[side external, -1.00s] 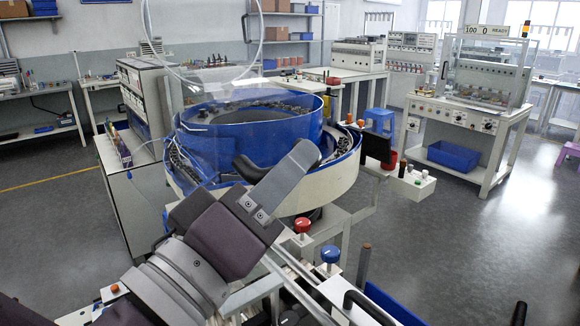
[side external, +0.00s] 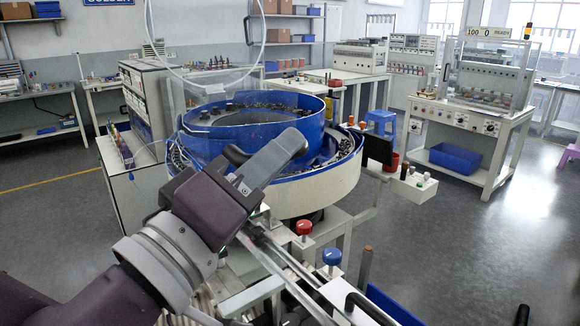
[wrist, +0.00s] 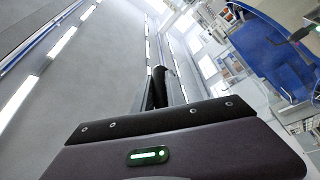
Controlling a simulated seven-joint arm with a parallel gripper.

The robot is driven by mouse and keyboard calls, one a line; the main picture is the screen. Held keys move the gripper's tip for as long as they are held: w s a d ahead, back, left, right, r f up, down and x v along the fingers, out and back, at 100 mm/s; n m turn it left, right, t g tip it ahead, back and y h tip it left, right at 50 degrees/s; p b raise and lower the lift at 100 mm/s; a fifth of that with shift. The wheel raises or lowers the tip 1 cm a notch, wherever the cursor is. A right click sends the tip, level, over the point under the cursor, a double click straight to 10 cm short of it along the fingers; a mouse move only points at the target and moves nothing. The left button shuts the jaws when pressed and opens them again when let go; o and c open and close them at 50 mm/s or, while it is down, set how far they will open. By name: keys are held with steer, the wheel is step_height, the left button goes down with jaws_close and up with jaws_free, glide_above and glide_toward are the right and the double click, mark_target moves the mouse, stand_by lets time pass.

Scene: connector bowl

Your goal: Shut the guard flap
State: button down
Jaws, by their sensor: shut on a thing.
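The guard flap (side external: 203,146) is a clear sheet on the near left side of the blue bowl feeder (side external: 282,139) in the side view. Its edges are faint, so its exact angle is hard to tell. My gripper (side external: 240,157) is in front of the bowl beside the flap, with a black finger pointing up and left. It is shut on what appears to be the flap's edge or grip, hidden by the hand. In the wrist view my gripper (wrist: 159,88) shows dark fingers close together, and the held part cannot be made out.
A red knob (side external: 304,228) and a blue knob (side external: 331,256) stand on the frame at the near right of my gripper. A dark panel (side external: 379,149) stands right of the bowl. A control cabinet (side external: 146,101) is at the left. Open floor lies further right.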

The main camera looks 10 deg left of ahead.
steer(key=w+a+f+n+g+y, duration=0.3)
steer(key=w+a+n, duration=0.7)
steer(key=w+a, duration=0.7)
steer(key=w+a+f+n+g, duration=0.1)
steer(key=w+a+f+n, duration=0.2)
steer(key=f, duration=0.6)
steer(key=w+a+f+n+g+h, duration=0.1)
steer(key=w+a+f+n, duration=0.3)
steer(key=f, duration=0.6)
steer(key=shift+w+a+f+g, duration=0.3)
steer(key=shift+w+a+g, duration=0.5)
steer(key=shift+w+a, duration=0.35)
steer(key=shift+s+a+f, duration=0.1)
steer(key=shift+f, duration=0.05)
steer(key=c, duration=1.6)
jaws_free()
steer(key=shift+f, duration=0.1)
steer(key=shift+c, duration=0.2)
